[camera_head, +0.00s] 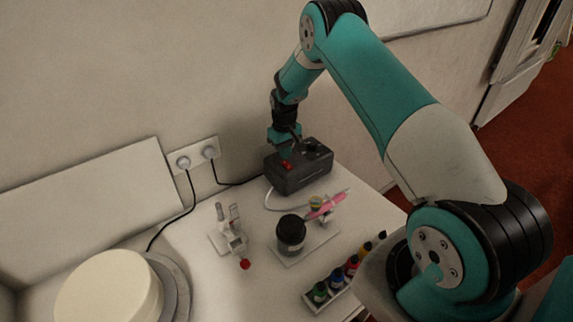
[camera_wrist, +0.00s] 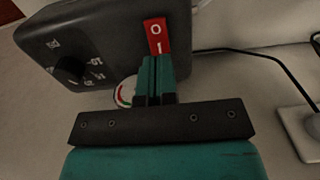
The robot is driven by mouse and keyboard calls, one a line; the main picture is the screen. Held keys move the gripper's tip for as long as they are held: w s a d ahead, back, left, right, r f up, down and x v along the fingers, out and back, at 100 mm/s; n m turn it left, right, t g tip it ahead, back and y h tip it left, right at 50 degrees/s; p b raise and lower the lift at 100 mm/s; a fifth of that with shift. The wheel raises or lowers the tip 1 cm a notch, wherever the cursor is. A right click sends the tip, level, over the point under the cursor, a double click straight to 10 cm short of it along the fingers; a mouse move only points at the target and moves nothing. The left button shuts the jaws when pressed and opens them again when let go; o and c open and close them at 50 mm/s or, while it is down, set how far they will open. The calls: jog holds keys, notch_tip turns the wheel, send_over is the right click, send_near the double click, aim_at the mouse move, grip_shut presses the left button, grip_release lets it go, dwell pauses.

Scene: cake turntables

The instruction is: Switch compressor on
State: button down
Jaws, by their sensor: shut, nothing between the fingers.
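The compressor (camera_head: 303,172) is a dark grey box on the table against the wall. Its red rocker switch (camera_wrist: 155,33), marked O and I, is in the upper middle of the wrist view. A knob (camera_wrist: 70,70) and a small round gauge (camera_wrist: 125,92) also show there. My gripper (camera_wrist: 155,62) is shut and empty, with its fingertips at the lower end of the switch, next to the I mark. I cannot tell whether they touch it. In the head view my gripper (camera_head: 285,160) reaches down at the left end of the compressor. The switch position is unclear.
A wall socket (camera_head: 195,155) with two plugs and black cables is left of the compressor. A pink airbrush (camera_head: 328,204), a black jar (camera_head: 291,234), a white stand (camera_head: 228,232) and several paint bottles (camera_head: 351,265) stand in front. A cake (camera_head: 110,290) sits at the lower left.

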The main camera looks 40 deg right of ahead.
aim_at(284, 162)
jog(key=shift+f+b, duration=1)
jog(key=shift+f, duration=0.25)
dwell(0.5)
jog(key=shift+r, duration=0.1)
jog(key=shift+r+p, duration=1.95)
jog(key=shift+r, duration=1.55)
jog(key=s+a+r+n+y+b, duration=0.1)
jog(key=s+a+r+n+b, duration=0.1)
jog(key=s+a+r, duration=0.5)
jog(key=s+a+r+n+y+b, duration=0.15)
jog(key=s+a+r, duration=0.25)
jog(key=a+r, duration=0.6)
jog(key=s+a+r+n+y+b, duration=0.1)
jog(key=s+a, duration=0.3)
jog(key=s, duration=0.8)
jog(key=s+a+r+n+b, duration=0.2)
jog(key=s+a, duration=0.3)
jog(key=s, duration=0.8)
jog(key=shift+a+r+y, duration=0.25)
jog(key=shift+r+y, duration=0.05)
jog(key=shift+y, duration=0.05)
